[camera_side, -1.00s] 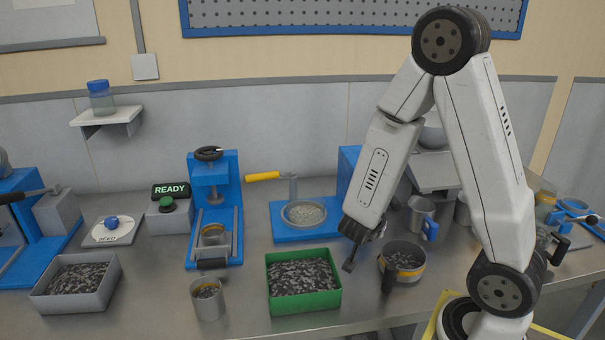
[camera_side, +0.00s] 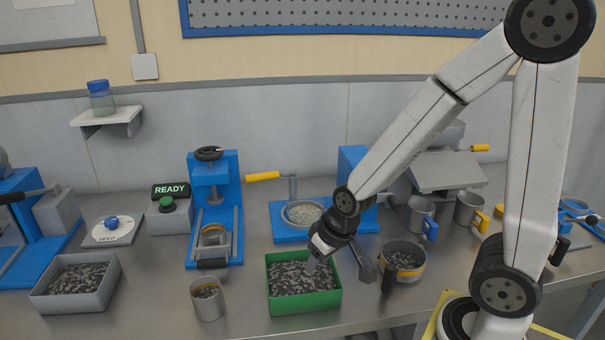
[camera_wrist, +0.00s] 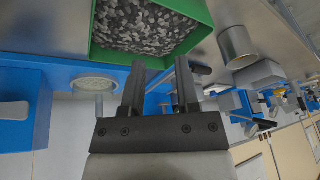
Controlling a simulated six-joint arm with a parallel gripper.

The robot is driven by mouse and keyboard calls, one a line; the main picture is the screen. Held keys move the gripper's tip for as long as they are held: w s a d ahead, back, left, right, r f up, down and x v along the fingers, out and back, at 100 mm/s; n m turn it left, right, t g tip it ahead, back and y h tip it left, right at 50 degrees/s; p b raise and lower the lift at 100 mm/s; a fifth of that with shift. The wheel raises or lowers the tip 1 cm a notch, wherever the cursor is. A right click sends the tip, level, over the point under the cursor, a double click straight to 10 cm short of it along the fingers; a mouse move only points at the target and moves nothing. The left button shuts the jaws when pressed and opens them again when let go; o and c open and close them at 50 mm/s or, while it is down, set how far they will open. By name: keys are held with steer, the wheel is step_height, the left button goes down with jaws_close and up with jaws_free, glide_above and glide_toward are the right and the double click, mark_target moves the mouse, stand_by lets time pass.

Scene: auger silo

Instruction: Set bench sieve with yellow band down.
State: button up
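The bench sieve with yellow band (camera_side: 411,279) is a round grey metal vessel with a dark handle. It stands on the bench right of the green tray in the side view and holds dark grey grains. My gripper (camera_side: 338,268) is left of the sieve, apart from it, low over the right side of the green tray. In the wrist view my gripper (camera_wrist: 160,75) has its two fingers spread with nothing between them. The sieve is not seen in the wrist view.
The green tray (camera_side: 305,303) of grains lies by the front edge. A small metal cup (camera_side: 208,308) stands left of it. Behind are a blue stand with a round pan (camera_side: 303,214), a blue press (camera_side: 215,180) and mugs (camera_side: 420,213). A grey tray (camera_side: 45,305) is at far left.

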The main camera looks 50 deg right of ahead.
steer(key=shift+s+r+n+g, duration=0.25)
steer(key=shift+s+n+g, duration=0.6)
steer(key=shift+s, duration=0.4)
stand_by(0.3)
